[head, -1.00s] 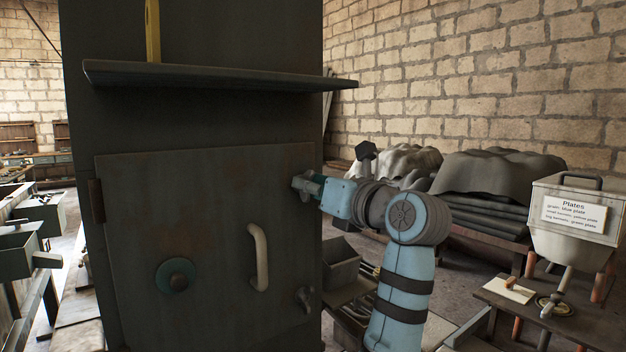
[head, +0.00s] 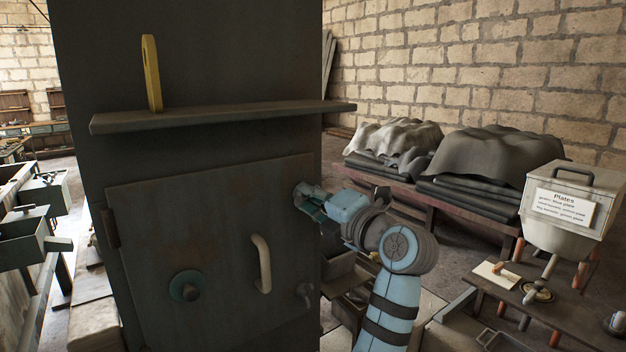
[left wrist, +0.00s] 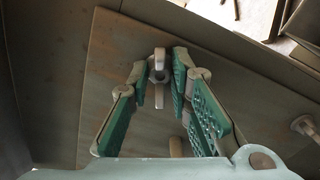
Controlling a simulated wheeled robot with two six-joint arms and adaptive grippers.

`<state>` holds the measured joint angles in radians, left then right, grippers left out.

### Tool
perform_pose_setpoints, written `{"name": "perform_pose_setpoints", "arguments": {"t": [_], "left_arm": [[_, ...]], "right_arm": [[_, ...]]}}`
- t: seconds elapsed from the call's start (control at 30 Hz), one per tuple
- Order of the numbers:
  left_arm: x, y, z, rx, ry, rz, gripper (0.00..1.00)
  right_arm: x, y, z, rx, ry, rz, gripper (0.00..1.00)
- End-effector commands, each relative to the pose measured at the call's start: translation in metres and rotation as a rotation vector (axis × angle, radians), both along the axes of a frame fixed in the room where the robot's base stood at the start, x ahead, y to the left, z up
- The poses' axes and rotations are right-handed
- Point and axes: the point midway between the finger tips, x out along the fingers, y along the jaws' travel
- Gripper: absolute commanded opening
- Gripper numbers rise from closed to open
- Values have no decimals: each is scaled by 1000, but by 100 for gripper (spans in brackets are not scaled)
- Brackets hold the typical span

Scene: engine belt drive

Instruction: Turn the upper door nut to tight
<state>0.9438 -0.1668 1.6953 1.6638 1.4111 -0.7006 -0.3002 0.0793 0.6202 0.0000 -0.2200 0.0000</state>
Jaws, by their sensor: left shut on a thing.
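The upper door nut (left wrist: 159,66) is at the upper free corner of the dark metal door (head: 160,240); in the left wrist view it is a small grey nut with prongs. My left gripper (head: 300,193) reaches it from the right. In the left wrist view its green-padded fingers (left wrist: 160,72) are closed around the nut, one on each side. In the head view the fingers hide most of the nut. The lower door nut (head: 304,292) sits at the lower free corner and also shows in the left wrist view (left wrist: 304,125). My right gripper is out of view.
A pale curved handle (head: 263,264) and a round green knob (head: 188,286) stand out from the door. A shelf (head: 225,116) with a yellow piece (head: 151,75) juts out above. A low bench (head: 440,193) with covered stacks and a labelled Plates bin (head: 570,210) are at the right.

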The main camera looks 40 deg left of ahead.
Motion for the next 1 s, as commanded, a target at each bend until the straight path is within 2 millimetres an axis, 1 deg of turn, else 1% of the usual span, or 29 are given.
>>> {"name": "perform_pose_setpoints", "arguments": {"t": [0.03, 0.13, 0.3, 0.6, 1.0], "left_arm": [[0, 0, 6, 10, 41, 0, 0], [0, 0, 4, 34, 122, 0, 0], [0, 0, 2, 71, 239, 1, 0], [0, 0, 1, 109, 359, 1, 0], [0, 0, 0, 119, 387, 2, 0]], "right_arm": [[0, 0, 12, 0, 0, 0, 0], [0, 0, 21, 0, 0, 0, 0], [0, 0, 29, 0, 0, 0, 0], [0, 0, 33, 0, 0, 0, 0], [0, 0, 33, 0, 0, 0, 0]]}}
